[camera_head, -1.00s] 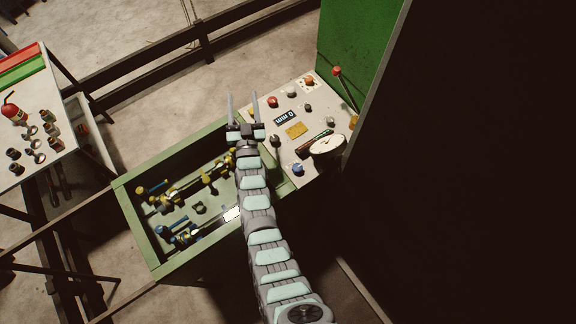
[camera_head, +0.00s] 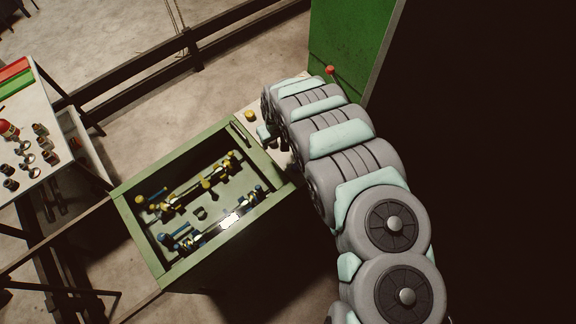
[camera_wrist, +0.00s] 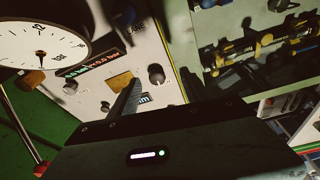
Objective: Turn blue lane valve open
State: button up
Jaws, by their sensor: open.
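The blue lane (camera_head: 190,239) is the lower row of fittings in the green open-topped box in the head view. It has a blue handle (camera_head: 182,232) at its left end, and its valve position is too small to tell. Yellow and blue fittings also show at the upper right of the wrist view (camera_wrist: 270,45). In the head view my arm hides most of the gripper.
The green box (camera_head: 152,258) has raised walls around the lanes. A yellow-fitted lane (camera_head: 205,184) lies above the blue one. The control panel (camera_wrist: 172,78) carries a dial gauge (camera_wrist: 40,40), a display and a dark knob (camera_wrist: 156,75). A table (camera_head: 52,132) stands at the left.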

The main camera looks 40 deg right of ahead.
aim_at(297, 166)
jog(key=s+d+r+g, duration=0.2)
jog(key=s+g, duration=0.1)
jog(key=s, duration=0.6)
notch_tip(297, 166, down, 8)
jog(key=shift+w+f+p, duration=0.1)
jog(key=shift+f+p, duration=0.1)
jog(key=shift+p, duration=0.3)
jog(key=shift+w+f+t, duration=0.1)
jog(key=shift+f+t, duration=0.2)
jog(key=shift+f, duration=0.4)
jog(key=shift+d+f, duration=0.15)
jog(key=shift+f, duration=0.45)
jog(key=shift+c, duration=0.6)
grip_shut()
